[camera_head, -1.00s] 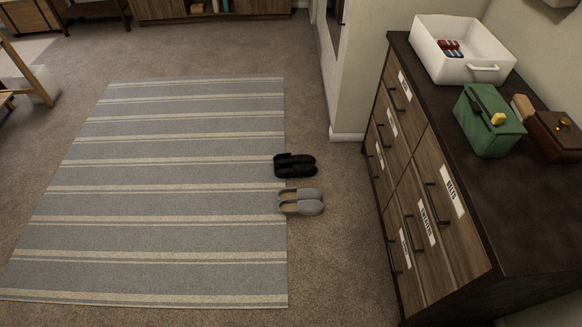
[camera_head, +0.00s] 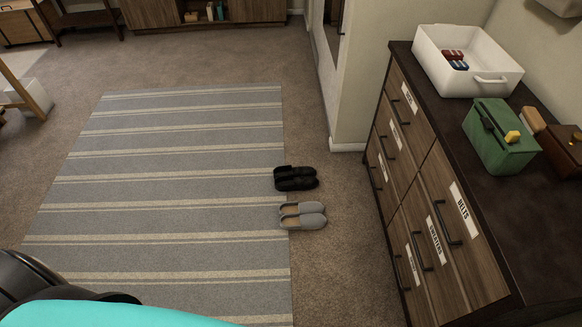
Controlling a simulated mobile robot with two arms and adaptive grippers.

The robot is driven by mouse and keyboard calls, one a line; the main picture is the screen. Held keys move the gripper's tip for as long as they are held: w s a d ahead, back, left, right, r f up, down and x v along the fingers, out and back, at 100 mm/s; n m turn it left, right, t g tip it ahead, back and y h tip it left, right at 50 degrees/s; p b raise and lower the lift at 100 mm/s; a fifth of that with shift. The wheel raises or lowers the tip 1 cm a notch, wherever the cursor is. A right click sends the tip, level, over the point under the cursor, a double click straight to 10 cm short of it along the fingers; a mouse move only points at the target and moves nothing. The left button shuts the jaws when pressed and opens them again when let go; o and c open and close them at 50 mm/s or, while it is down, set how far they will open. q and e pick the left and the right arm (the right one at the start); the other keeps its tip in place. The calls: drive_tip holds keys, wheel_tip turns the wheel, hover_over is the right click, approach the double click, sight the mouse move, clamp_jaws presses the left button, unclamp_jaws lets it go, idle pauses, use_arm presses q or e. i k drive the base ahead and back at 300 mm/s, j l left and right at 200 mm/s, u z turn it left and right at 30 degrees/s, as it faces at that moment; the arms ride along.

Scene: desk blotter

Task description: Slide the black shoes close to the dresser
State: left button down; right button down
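The pair of black shoes (camera_head: 296,178) sits at the right edge of the striped rug, partly on the rug and partly on the carpet. The wooden dresser (camera_head: 455,262) with labelled drawers stands on the right, with a strip of bare carpet between it and the shoes. A part of my own arm, black and teal, shows at the bottom left. Neither of my grippers is in view.
Grey shoes (camera_head: 303,215) sit just in front of the black shoes. The striped rug (camera_head: 180,190) is otherwise bare. A white bin (camera_head: 466,85) and a green box (camera_head: 500,138) stand on the dresser top. A wall corner (camera_head: 348,145) rises behind the dresser.

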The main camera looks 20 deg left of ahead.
sight(287, 178)
drive_tip(key=i+j+z, duration=0.1)
drive_tip(key=j, duration=0.25)
drive_tip(key=i+j+z, duration=0.1)
drive_tip(key=i+j, duration=0.15)
drive_tip(key=i+j+z, duration=0.1)
drive_tip(key=j, duration=0.4)
drive_tip(key=i+j, duration=0.15)
drive_tip(key=j, duration=0.25)
drive_tip(key=i+j+z, duration=0.15)
drive_tip(key=j, duration=0.2)
drive_tip(key=i+j+z, duration=0.1)
drive_tip(key=j, duration=0.3)
